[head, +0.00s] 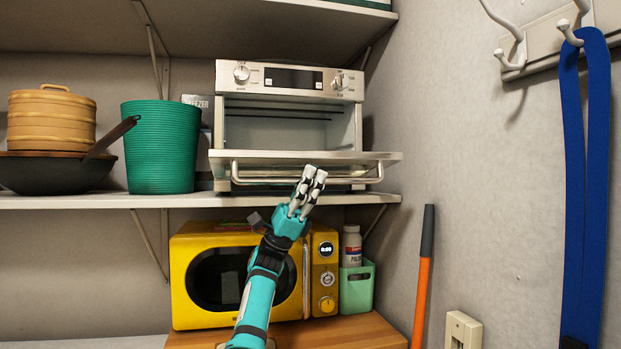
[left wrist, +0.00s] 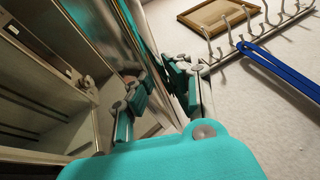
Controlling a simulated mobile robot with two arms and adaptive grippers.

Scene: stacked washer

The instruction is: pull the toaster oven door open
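The silver toaster oven (head: 350,84) stands on the middle shelf. Its door (head: 222,158) is folded down to nearly level, and the dark-lined cavity (head: 290,128) shows. A bar handle (head: 365,181) runs along the door's front edge. My left gripper (head: 314,173) is in front of the door, its fingertips overlapping the handle in the head view; contact cannot be told. In the left wrist view the fingers (left wrist: 162,78) are apart, with the shiny door edge (left wrist: 135,30) running behind the gap. My right gripper is not in view.
A green bin (head: 162,148), a dark pan (head: 50,172) and a wooden steamer (head: 50,120) stand left of the oven. A yellow microwave (head: 195,300) is below. A wall with hooks (head: 510,55) and a blue strap (head: 585,200) is at the right.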

